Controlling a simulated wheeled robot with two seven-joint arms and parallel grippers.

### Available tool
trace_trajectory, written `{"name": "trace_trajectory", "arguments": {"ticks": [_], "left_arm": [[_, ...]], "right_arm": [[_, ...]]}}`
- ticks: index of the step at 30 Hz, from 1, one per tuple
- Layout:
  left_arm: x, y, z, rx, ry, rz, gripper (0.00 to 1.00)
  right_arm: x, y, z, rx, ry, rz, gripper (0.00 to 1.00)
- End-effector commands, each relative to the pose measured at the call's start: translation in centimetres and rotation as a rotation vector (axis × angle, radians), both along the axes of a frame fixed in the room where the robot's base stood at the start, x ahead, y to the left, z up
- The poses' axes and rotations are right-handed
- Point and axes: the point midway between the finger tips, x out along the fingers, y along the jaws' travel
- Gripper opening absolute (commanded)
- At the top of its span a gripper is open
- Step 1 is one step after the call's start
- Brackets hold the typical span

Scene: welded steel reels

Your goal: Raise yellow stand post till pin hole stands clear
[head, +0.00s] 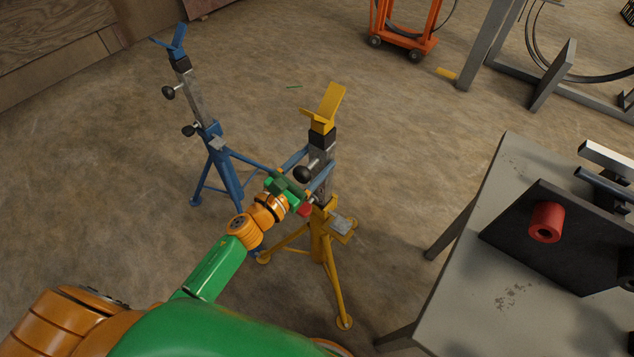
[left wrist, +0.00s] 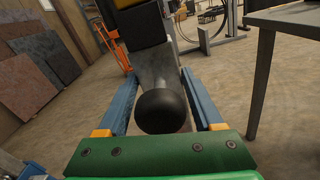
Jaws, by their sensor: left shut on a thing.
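The yellow stand (head: 322,240) stands on the floor in the middle of the head view, on splayed yellow legs. Its grey steel post (head: 318,163) rises to a black collar and a yellow V-shaped head (head: 325,108). My left gripper (head: 319,158) is shut on the post just below the collar. In the left wrist view, its blue fingers lie on both sides of the post (left wrist: 156,68), with a round black knob (left wrist: 163,111) between them. I cannot make out the pin hole. My right gripper is not in view.
A similar blue stand (head: 213,150) stands close by to the left. A grey table (head: 460,270) with a black plate and red cylinder is at the right. An orange cart (head: 405,35) and grey steel frame are at the back. Floor behind the yellow stand is mostly clear.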

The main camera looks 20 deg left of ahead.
Motion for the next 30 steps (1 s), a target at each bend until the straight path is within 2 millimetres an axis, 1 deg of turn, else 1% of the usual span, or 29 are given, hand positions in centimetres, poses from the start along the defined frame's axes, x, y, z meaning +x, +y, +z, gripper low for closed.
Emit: {"name": "trace_trajectory", "arguments": {"ticks": [1,6,7,8,17,30], "left_arm": [[0.1,0.1,0.7,0.003,-0.011,0.000,0.10],[0.1,0.1,1.3,0.001,-0.013,0.002,0.10],[0.1,0.1,1.4,0.000,-0.012,0.002,0.70],[0.1,0.1,1.4,0.000,-0.012,0.002,0.78],[0.0,0.1,1.1,-0.002,-0.007,0.002,0.79],[-4.6,1.7,1.0,-0.001,-0.004,0.001,0.79]], "right_arm": [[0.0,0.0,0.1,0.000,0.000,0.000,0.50],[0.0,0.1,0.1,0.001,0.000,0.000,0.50],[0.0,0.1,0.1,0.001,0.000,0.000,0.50],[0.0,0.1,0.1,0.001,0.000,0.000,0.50],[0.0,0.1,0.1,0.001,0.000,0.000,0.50],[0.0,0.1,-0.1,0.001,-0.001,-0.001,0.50]]}}
